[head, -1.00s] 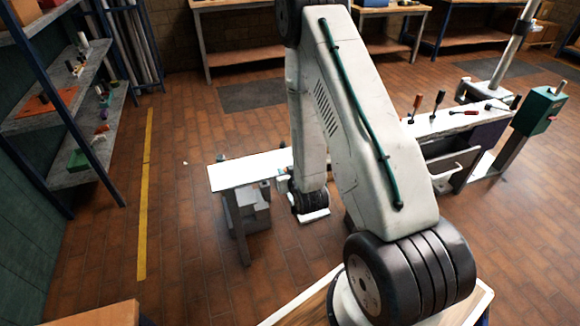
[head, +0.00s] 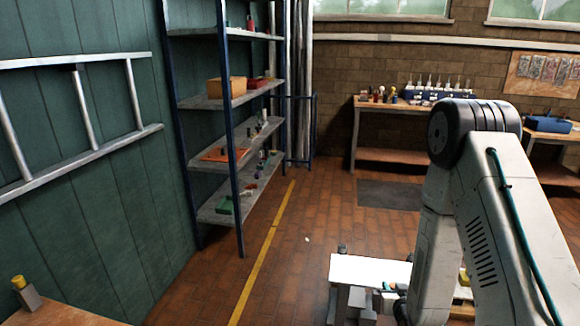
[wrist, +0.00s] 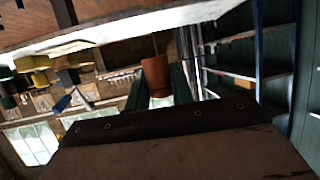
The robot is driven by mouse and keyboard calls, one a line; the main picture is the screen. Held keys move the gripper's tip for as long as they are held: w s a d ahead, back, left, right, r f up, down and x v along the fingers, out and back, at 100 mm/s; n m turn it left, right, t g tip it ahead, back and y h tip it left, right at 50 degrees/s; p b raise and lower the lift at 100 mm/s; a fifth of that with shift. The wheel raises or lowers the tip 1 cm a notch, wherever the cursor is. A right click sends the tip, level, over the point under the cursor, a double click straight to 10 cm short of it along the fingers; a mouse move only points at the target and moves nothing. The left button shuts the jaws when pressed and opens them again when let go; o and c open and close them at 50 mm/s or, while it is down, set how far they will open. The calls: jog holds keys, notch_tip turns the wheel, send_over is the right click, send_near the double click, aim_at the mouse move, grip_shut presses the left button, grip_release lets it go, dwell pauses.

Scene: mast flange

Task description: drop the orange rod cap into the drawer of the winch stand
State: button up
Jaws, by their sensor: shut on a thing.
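My gripper (wrist: 158,84) shows in the wrist view, where the picture is upside down. Its dark green fingers are shut on the orange rod cap (wrist: 155,72), a brownish-orange cylinder between them. In this view the cap lies close to the pale tabletop edge; I cannot tell whether they touch. In the head view my arm hides most of the gripper area, and small teal and orange spots show beside the arm above the white-topped bench (head: 365,270). I cannot make out the winch stand or its drawer in the current views.
Open floor (head: 295,225) lies between rack and bench.

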jog(key=a+r, duration=0.1)
jog(key=a, duration=0.2)
jog(key=w+a+r+n+y, duration=0.1)
jog(key=a, duration=0.1)
jog(key=w+a+r+n+y, duration=0.1)
jog(key=a, duration=0.2)
jog(key=shift+a+r, duration=0.1)
jog(key=shift+a, duration=0.25)
